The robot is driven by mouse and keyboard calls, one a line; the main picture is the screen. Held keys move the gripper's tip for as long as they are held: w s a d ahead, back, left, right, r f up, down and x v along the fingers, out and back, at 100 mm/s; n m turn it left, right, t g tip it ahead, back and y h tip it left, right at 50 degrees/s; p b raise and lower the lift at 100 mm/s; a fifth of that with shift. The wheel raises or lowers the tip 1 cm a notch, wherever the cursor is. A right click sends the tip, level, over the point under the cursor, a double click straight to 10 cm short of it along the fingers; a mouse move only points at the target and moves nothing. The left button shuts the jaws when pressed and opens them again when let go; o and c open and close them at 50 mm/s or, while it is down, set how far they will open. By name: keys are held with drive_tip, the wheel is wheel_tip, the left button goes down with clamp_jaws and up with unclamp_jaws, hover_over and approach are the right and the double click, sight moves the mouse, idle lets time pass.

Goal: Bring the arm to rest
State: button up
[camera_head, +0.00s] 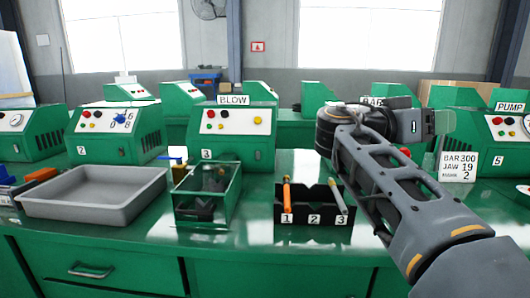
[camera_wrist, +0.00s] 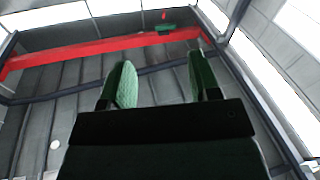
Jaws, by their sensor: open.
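My arm reaches up from the lower right in the head view and is bent above the green bench (camera_head: 262,240). My gripper (camera_head: 445,122) is at the upper right of the arm, over the bench, with nothing visible in it. In the wrist view my gripper (camera_wrist: 160,85) shows two green fingers standing well apart with an empty gap. The wrist camera looks up at the roof and a red beam (camera_wrist: 100,50). No bench object shows in that view.
A grey tray (camera_head: 95,222), a clear green-framed box (camera_head: 207,212) and a black numbered rack (camera_head: 313,222) with tools stand left of my arm. Green machines (camera_head: 232,135) line the bench behind. A sign (camera_head: 459,166) stands right of my arm.

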drive_tip(key=s+a+f+n+t+y+p, duration=0.1)
drive_tip(key=s+a+f+n+y+p, duration=0.3)
drive_tip(key=p, duration=1)
drive_tip(key=s+a+f+n+t+y+p, duration=0.1)
drive_tip(key=s+a+f+n+y+p, duration=0.2)
drive_tip(key=a+f+n+y+p, duration=0.3)
drive_tip(key=a+n+y+p, duration=0.5)
drive_tip(key=y+p, duration=0.3)
drive_tip(key=y, duration=0.1)
drive_tip(key=shift+s+a, duration=0.35)
drive_tip(key=shift+s, duration=0.05)
